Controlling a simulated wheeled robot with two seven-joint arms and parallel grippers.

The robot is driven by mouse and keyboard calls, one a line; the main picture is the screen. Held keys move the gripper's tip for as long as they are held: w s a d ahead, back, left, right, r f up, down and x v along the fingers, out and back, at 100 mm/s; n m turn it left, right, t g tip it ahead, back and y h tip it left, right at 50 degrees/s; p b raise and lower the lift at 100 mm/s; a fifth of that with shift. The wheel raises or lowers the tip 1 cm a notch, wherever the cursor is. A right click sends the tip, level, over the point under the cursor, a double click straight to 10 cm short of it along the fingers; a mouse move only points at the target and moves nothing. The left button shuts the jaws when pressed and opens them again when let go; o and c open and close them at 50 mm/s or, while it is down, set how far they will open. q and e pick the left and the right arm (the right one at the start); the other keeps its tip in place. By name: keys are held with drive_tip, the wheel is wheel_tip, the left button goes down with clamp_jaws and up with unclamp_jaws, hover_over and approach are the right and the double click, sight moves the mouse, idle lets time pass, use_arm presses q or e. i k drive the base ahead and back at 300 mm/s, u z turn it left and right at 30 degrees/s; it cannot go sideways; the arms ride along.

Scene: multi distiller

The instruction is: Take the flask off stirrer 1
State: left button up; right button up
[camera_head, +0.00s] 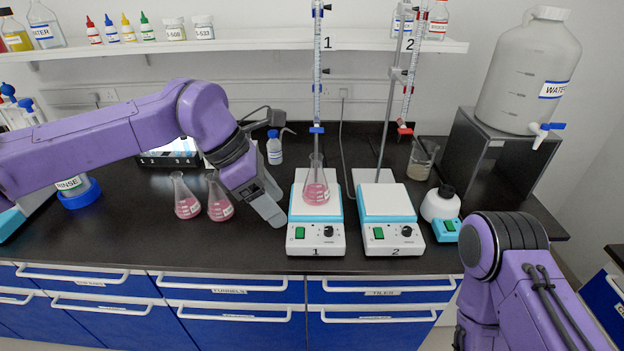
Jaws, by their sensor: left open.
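A conical flask (316,190) with pink liquid stands upright on the white plate of stirrer 1 (316,238), under the burette (317,80) marked 1. My left gripper (276,212) is just left of stirrer 1, pointing down and to the right. It is open and apart from the flask, and no object shows in its jaws. My right arm comes in at the lower right, in front of the bench, and its gripper is not clearly visible.
Two more flasks with pink liquid (186,199) (220,201) stand left of my left gripper. Stirrer 2 (390,238) is empty, right of stirrer 1. The bench front left is clear.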

sight(316, 192)
drive_tip(key=i, duration=0.85)
drive_tip(key=z, duration=0.05)
